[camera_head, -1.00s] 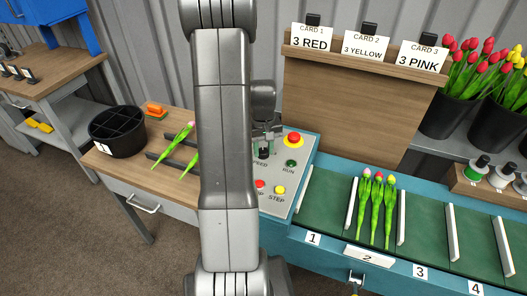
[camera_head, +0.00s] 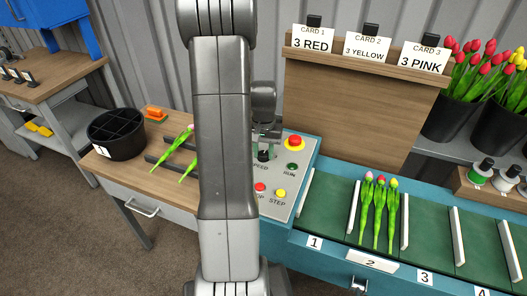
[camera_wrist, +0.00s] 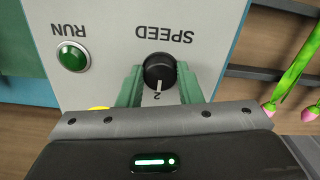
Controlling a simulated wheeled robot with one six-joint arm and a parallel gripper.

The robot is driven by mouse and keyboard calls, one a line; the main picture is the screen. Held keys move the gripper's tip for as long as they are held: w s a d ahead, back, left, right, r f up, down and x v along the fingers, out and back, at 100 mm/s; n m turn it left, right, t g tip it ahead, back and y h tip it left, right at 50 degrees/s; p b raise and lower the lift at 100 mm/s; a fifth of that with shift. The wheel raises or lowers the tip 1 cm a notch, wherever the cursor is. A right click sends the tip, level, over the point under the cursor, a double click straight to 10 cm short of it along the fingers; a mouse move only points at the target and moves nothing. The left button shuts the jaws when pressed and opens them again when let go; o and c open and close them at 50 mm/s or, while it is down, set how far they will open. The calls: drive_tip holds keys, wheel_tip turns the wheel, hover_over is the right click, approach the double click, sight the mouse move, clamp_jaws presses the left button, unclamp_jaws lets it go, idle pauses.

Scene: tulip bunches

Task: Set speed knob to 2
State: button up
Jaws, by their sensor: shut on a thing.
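The speed knob (camera_wrist: 159,71) is a round black dial on the grey control panel (camera_wrist: 105,25), labelled SPEED, which appears upside down in the wrist view. Its white pointer line points down the picture at the printed 2. My gripper (camera_wrist: 159,80) has its green fingers on both sides of the knob, shut on it. In the head view my gripper (camera_head: 265,134) is at the panel's upper left, partly behind my arm. The knob (camera_head: 263,155) shows below the fingers there; its pointer is too small to read in that view.
The green RUN button (camera_wrist: 73,56) is beside the knob. The red emergency button (camera_head: 294,141) and yellow STEP button (camera_head: 281,194) are on the same panel. A tulip bunch (camera_head: 379,213) lies in conveyor slot 2. A black bucket (camera_head: 116,134) stands on the left table.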

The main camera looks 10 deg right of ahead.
sight(264, 154)
drive_tip(key=o, duration=1)
wheel_tip(264, 154, up, 14)
drive_tip(key=shift+f+b, duration=0.1)
drive_tip(key=shift+b, duration=0.2)
wheel_tip(264, 154, down, 14)
drive_tip(key=shift+r+p, duration=0.1)
drive_tip(key=shift+p, duration=0.2)
idle(0.5)
